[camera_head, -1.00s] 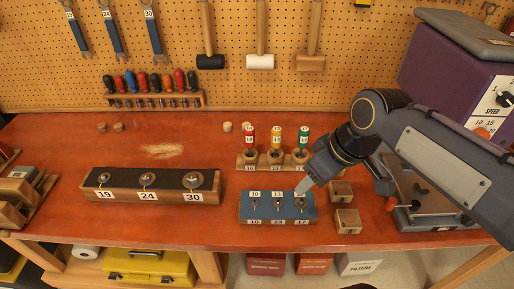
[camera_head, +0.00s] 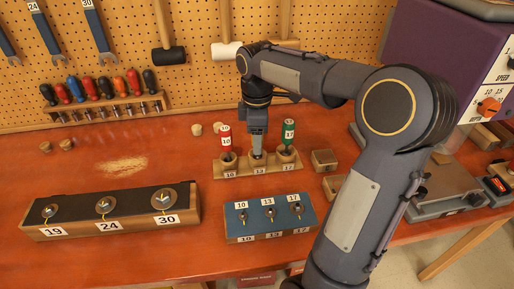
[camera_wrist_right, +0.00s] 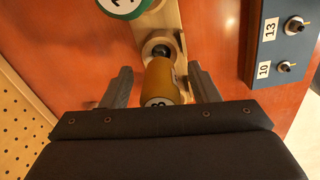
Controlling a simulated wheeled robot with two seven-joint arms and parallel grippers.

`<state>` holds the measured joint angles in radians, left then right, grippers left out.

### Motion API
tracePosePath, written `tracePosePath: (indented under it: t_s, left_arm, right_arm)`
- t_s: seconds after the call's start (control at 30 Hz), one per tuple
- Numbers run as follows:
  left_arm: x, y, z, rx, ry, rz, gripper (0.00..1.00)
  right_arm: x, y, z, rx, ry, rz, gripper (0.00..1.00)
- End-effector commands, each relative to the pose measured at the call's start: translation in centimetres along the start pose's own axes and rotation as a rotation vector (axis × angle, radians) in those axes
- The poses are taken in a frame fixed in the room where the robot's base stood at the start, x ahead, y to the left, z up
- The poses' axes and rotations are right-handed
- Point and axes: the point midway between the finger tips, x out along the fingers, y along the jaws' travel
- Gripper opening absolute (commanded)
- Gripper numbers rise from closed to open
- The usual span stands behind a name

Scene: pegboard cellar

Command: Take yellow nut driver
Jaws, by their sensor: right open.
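The yellow nut driver (camera_wrist_right: 160,80) stands upright in the middle place of the wooden stand (camera_head: 222,173). In the head view my right gripper (camera_head: 257,137) covers it from above. In the right wrist view the open jaws (camera_wrist_right: 160,88) have one finger on each side of its yellow handle, with gaps on both sides. The red nut driver (camera_head: 227,141) stands to its left and the green nut driver (camera_head: 288,136) to its right. The green handle's round top also shows at the wrist view's upper edge (camera_wrist_right: 124,6). My left gripper is not in view.
A blue block (camera_head: 269,224) with numbered studs lies in front of the stand. A long block (camera_head: 110,222) with round fittings is at left. Small wooden blocks (camera_head: 325,160) and a grey vise (camera_head: 440,190) are at right. A pegboard (camera_head: 120,60) rises behind.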

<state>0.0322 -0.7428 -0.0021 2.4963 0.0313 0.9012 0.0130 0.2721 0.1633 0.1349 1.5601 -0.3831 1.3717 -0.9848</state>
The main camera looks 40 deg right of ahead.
Motion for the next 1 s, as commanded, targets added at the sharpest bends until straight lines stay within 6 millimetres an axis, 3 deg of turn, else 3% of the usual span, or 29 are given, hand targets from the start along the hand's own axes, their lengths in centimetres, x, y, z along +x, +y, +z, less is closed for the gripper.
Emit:
tracePosePath:
  t_s: [0.1,0.33,0.73,1.0]
  left_arm:
    - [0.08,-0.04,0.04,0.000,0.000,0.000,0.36]
    - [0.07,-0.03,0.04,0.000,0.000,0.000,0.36]
    - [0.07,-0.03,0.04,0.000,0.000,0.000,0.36]
    - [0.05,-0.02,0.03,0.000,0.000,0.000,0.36]
  right_arm:
    - [1.04,-0.02,0.03,0.001,0.000,0.000,0.55]
    - [1.18,-0.03,0.02,0.001,0.001,0.000,0.55]
    - [1.15,-0.02,0.01,0.001,0.001,0.000,0.05]
    - [0.98,0.00,-0.01,0.001,0.001,0.002,0.05]
